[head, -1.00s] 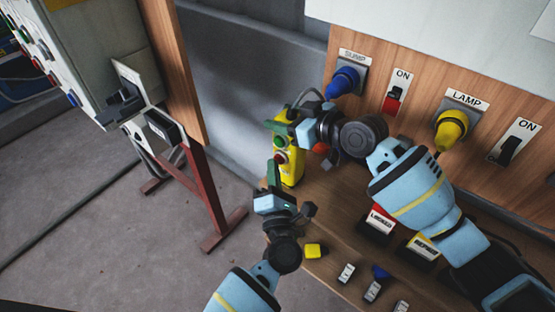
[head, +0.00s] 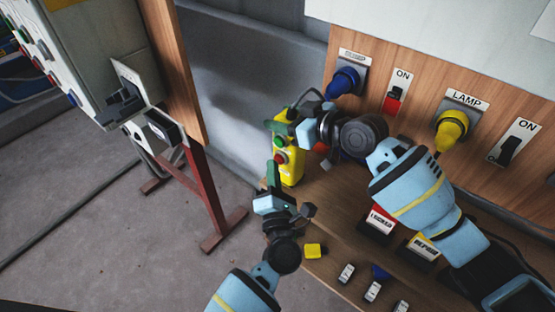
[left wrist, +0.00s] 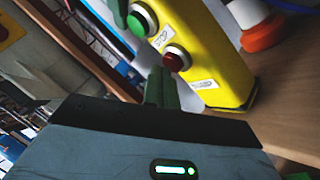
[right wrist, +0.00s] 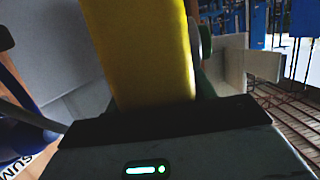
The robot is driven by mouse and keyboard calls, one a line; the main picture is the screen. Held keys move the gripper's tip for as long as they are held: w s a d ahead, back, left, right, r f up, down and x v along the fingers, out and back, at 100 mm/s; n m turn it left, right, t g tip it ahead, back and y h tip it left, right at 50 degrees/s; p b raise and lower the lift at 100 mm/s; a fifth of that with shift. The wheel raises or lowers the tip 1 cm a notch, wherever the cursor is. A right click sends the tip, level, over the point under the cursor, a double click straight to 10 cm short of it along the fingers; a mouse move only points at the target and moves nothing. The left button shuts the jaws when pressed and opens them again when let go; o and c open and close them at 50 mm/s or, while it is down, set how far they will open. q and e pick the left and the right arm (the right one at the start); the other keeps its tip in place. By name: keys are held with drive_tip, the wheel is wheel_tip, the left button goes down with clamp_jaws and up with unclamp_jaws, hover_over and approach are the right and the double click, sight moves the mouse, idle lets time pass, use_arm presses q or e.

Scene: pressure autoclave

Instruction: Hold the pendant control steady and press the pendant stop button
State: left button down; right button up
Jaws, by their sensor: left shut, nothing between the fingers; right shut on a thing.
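The yellow pendant control (head: 292,168) stands upright at the left edge of the wooden bench. Its face has a green button (head: 279,141) above a red button (head: 280,157). My right gripper (head: 285,127) is shut on the pendant's upper part; the yellow body fills the middle of the right wrist view (right wrist: 145,50). My left gripper (head: 271,174) is shut and empty, just below and in front of the red button. In the left wrist view its fingertips (left wrist: 162,85) are close beside the red button (left wrist: 177,58); I cannot tell if they touch.
A blue plug (head: 343,82) and a yellow lamp plug (head: 452,127) are on the wooden panel, with switches beside them. A dark red stand (head: 205,190) is left of the bench, with open floor between.

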use_arm(q)
drive_tip(key=shift+s+a, duration=0.35)
drive_tip(key=shift+s, duration=0.1)
drive_tip(key=shift+s, duration=0.1)
drive_tip(key=s+a, duration=0.1)
drive_tip(key=s, duration=0.1)
drive_tip(key=s+a, duration=0.2)
idle(0.5)
idle(0.5)
use_arm(e)
drive_tip(key=o, duration=1.3)
drive_tip(key=shift+o, duration=0.2)
drive_tip(key=v, duration=1.2)
